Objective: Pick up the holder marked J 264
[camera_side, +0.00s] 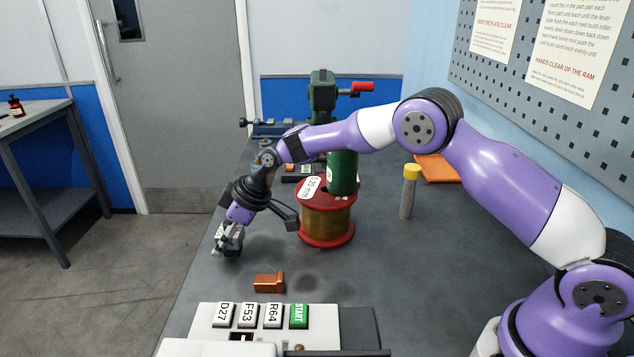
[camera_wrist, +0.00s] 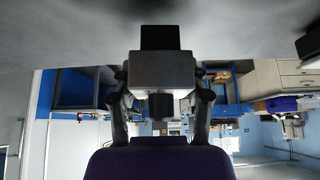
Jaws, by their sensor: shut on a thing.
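My gripper (camera_side: 226,244) is low over the left edge of the bench, pointing down. It is shut on a grey block-like holder (camera_side: 232,232). In the wrist view the holder (camera_wrist: 162,68) sits between the two dark fingers, a pale grey block with a black square part beyond it. No mark on it is readable, so I cannot tell whether it says J 264. I cannot tell whether it touches the bench.
A copper-coloured block (camera_side: 269,282) lies close by. In front is a panel with keys D27, F53, R64 and START (camera_side: 299,316). Right of my gripper stands a red wire spool (camera_side: 327,222), then a yellow-capped tube (camera_side: 409,190). A green press (camera_side: 322,95) stands behind.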

